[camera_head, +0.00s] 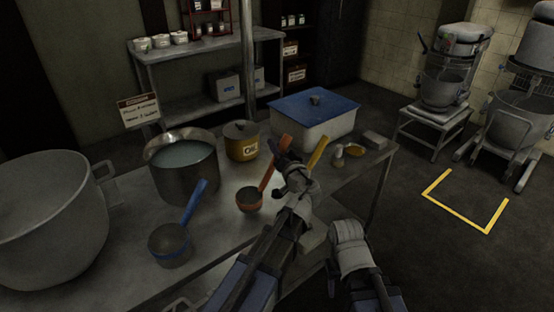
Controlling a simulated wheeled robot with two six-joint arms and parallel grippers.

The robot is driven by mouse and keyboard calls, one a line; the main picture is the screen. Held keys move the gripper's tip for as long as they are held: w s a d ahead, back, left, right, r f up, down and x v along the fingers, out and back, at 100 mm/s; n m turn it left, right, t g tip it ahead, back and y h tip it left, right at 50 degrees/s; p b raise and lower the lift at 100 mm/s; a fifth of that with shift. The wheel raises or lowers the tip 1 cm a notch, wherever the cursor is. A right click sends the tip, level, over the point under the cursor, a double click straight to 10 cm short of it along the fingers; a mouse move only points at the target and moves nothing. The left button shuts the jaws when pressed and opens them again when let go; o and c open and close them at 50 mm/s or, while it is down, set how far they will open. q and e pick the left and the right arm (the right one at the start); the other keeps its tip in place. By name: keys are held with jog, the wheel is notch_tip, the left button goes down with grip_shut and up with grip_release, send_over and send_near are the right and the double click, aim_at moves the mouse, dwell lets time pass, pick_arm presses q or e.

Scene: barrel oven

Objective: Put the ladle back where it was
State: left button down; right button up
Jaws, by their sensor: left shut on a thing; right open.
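A ladle with an orange-red handle (268,178) and a small dark bowl (249,201) is at the middle of the steel table. My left gripper (285,166) is shut on the upper part of its handle, as far as the dark fingers let me see. The bowl is low over or on the tabletop; I cannot tell which. A blue-handled ladle (170,243) stands nearer the front left. A yellow handle (317,152) shows just right of my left gripper; its lower end is hidden. My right gripper (349,232) is open and empty by the table's front edge, its fingers hardly visible.
A large grey pot (45,225), a steel pot of liquid (184,168), a yellow lidded pot (241,141) and a blue-lidded bin (315,120) crowd the table (215,260). Small items (347,152) lie at the right. Floor to the right is open, with yellow markings (456,217).

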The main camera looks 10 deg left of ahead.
pick_arm(q)
notch_tip(320, 180, down, 3)
jog(key=shift+f+b, duration=0.1)
jog(key=shift+b, duration=1.05)
jog(key=c, duration=1.1)
grip_release()
jog(key=shift+f, duration=0.1)
jog(key=o, duration=0.5)
jog(key=shift+r, duration=0.25)
